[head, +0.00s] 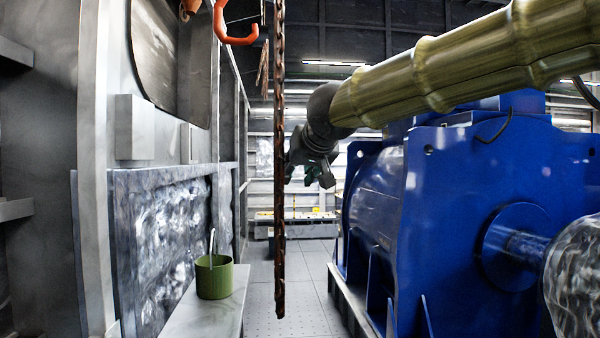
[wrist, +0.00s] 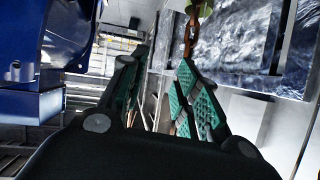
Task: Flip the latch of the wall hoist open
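A rusty hoist chain (head: 279,150) hangs down the middle of the head view. An orange hook (head: 236,38) shows at the top left of it. I cannot make out a latch for certain, and the upper part of the hoist is out of frame. My gripper (head: 318,172) is to the right of the chain in the head view, apart from it in the picture. In the wrist view my gripper (wrist: 158,82) has its green-padded fingers spread, with nothing seen between them. A rusty chain (wrist: 188,36) shows beyond the right fingertip; whether they touch I cannot tell.
A large blue motor (head: 450,200) fills the right side, under my arm. A green bucket (head: 214,278) stands on a pale ledge (head: 190,325) at the lower left, beside the wall. The floor aisle (head: 300,290) between ledge and motor looks clear.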

